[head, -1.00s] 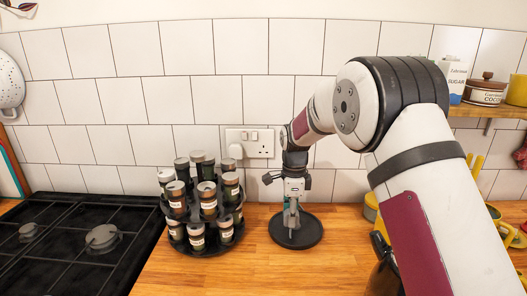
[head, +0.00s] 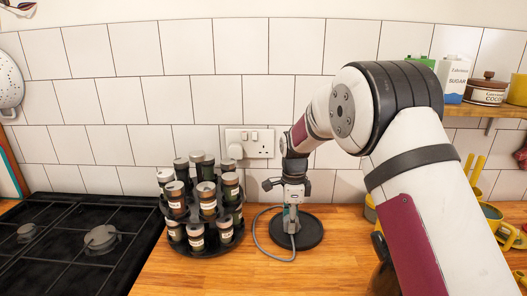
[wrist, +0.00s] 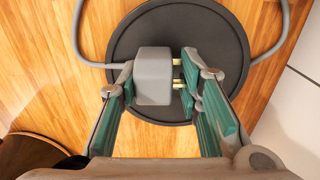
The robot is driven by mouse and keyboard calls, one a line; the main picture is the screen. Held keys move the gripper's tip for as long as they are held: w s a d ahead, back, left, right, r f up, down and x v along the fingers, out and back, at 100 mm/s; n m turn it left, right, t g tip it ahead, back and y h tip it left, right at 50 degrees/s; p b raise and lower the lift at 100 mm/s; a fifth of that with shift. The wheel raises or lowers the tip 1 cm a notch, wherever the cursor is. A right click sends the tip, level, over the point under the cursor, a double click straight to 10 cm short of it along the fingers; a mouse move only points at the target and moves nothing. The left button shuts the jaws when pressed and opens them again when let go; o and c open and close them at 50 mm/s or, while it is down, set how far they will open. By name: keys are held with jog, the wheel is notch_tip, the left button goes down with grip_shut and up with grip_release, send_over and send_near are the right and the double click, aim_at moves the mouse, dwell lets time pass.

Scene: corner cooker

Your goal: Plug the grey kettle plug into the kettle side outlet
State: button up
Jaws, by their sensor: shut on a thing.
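The grey kettle plug (wrist: 153,78) is a rounded block between my fingers in the wrist view, its brass pins pointing right toward one finger. My gripper (wrist: 163,76) is shut on it, above the round black kettle base (wrist: 128,45). In the head view my gripper (head: 291,222) points down over the black base (head: 309,237). A grey cord (head: 257,232) loops left of the base. The plug is barely discernible in the head view.
A black spice rack (head: 201,222) with several jars stands left of the base. A black gas hob (head: 75,235) lies further left. A dark, shiny object (head: 382,247) is partly hidden behind my arm. Yellow mugs stand at the right. The counter in front is clear.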

jog(key=shift+f, duration=0.65)
jog(key=o, duration=1.3)
jog(key=shift+c, duration=0.2)
jog(key=shift+r, duration=0.15)
jog(key=shift+r, duration=1.4)
jog(key=shift+r, duration=0.15)
notch_tip(320, 180, up, 12)
